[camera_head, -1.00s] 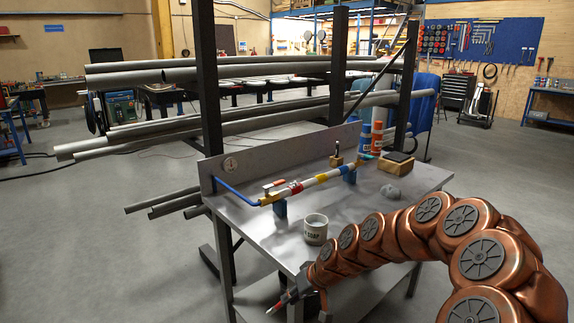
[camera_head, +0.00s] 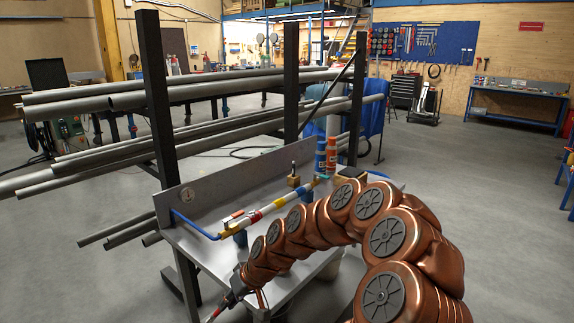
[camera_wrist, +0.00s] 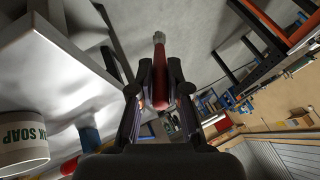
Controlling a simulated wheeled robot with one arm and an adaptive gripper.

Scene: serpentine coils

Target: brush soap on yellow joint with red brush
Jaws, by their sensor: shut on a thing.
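My gripper (camera_head: 233,287) is low at the table's front left edge in the head view. In the wrist view my gripper (camera_wrist: 160,75) is shut on the red brush (camera_wrist: 159,50). Its pale tip points away from the fingers, over the floor beside the table. The red brush (camera_head: 217,311) also shows at the bottom of the head view. The yellow joint (camera_head: 281,202) is a band on the white pipe above the table, between a red and a blue band. The white soap cup (camera_wrist: 22,143) is at the wrist view's lower left; my arm hides most or all of it in the head view.
The metal table (camera_head: 196,243) has a raised back panel (camera_head: 220,186). A pipe rack with dark posts (camera_head: 157,110) stands behind it. A small wooden block (camera_head: 294,181) and orange-and-blue canisters (camera_head: 331,155) are near the table's back. Open floor (camera_head: 480,210) lies at right.

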